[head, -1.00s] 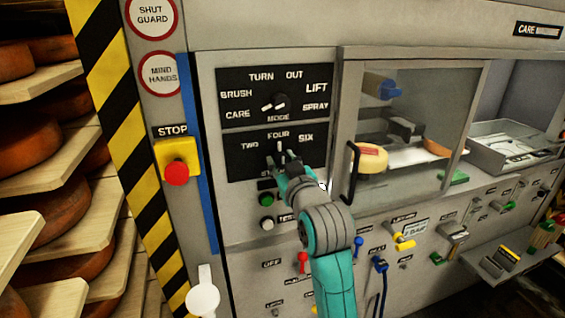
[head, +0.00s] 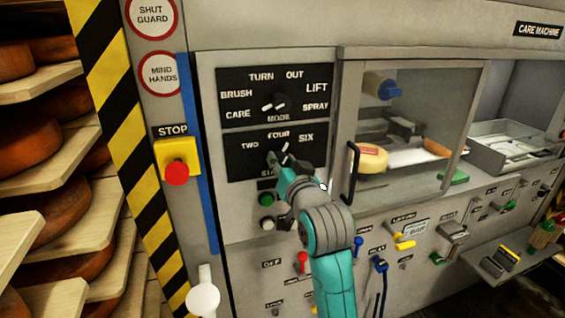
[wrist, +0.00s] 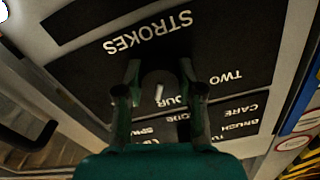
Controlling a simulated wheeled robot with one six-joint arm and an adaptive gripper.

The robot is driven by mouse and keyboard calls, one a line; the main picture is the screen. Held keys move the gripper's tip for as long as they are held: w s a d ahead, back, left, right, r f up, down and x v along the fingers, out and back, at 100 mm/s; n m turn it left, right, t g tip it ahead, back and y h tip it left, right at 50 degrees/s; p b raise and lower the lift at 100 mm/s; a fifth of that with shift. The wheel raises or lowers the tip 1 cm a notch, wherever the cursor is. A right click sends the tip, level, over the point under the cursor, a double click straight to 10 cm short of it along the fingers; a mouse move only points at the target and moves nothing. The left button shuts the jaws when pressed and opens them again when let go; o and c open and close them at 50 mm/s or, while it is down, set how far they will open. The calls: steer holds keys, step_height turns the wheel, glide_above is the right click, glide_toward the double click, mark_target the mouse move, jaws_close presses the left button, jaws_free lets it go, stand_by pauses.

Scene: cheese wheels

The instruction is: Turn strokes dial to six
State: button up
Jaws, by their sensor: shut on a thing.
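The strokes dial (head: 285,147) is on the black lower panel, with labels TWO, FOUR and SIX above it. Its white pointer leans right of upright, between FOUR and SIX. My gripper (head: 278,161) is at the panel, shut on the dial, and covers much of it and part of the label below. In the wrist view the dial (wrist: 159,92) sits between the two fingers of my gripper (wrist: 160,76). There the panel appears upside down, with STROKES and TWO readable, FOUR partly hidden and SIX not readable.
The mode dial (head: 273,106) is just above. A red stop button (head: 177,173) sticks out at left. A green button (head: 267,199) and a pale button (head: 267,223) lie below. A glazed guard with a black handle (head: 351,172) is close at right.

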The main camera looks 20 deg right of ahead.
steer(key=shift+m, duration=1.5)
steer(key=o, duration=1.2)
steer(key=shift+c, duration=0.2)
steer(key=shift+s, duration=0.1)
steer(key=s, duration=1.1)
steer(key=shift+s, duration=0.4)
